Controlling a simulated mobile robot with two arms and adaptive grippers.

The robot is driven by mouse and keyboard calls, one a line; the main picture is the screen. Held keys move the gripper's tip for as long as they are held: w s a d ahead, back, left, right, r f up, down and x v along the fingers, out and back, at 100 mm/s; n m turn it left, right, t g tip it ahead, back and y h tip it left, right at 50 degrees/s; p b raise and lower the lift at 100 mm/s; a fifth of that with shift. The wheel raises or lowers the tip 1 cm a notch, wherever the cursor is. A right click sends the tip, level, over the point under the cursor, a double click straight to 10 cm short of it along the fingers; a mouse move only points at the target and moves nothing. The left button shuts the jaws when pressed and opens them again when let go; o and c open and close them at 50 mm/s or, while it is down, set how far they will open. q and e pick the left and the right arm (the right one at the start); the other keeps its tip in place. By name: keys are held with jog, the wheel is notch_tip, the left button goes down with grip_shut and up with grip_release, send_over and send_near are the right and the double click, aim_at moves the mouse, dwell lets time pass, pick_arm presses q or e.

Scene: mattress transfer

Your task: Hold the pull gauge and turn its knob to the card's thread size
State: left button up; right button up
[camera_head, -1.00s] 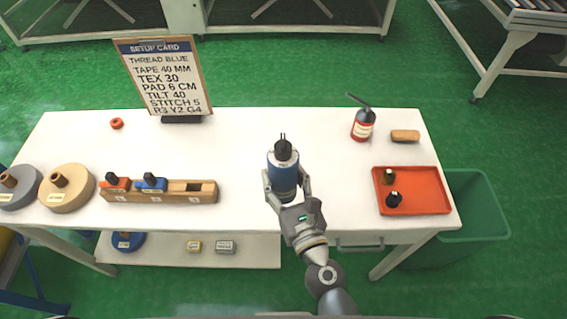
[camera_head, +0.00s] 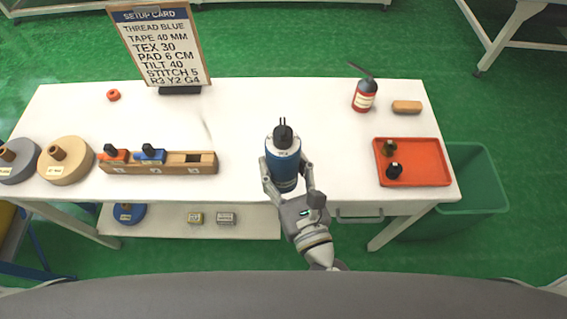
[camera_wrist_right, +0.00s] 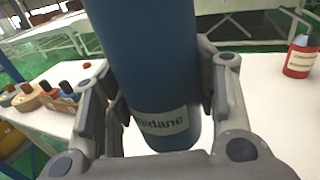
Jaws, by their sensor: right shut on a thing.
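The pull gauge, a blue cylinder (camera_head: 284,165) with a black top (camera_head: 283,137) and thin prongs, stands roughly upright over the front middle of the table. My right gripper (camera_head: 286,180) is shut on its sides. In the right wrist view the blue body (camera_wrist_right: 145,65) sits between the two fingers, with a pale label low on it. The knob's setting cannot be read. The setup card (camera_head: 160,50) stands at the back left and reads thread blue, TEX 30, among other lines. My left gripper is not in view.
A wooden block (camera_head: 175,168) with red and blue pieces and two spools (camera_head: 65,160) lie at left. The table's back middle is clear.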

jog(key=w+p, duration=0.5)
jog(key=w, duration=0.9)
dwell(1.3)
jog(key=shift+f, duration=0.1)
jog(key=shift+f+b, duration=6.2)
jog(key=shift+b, duration=0.15)
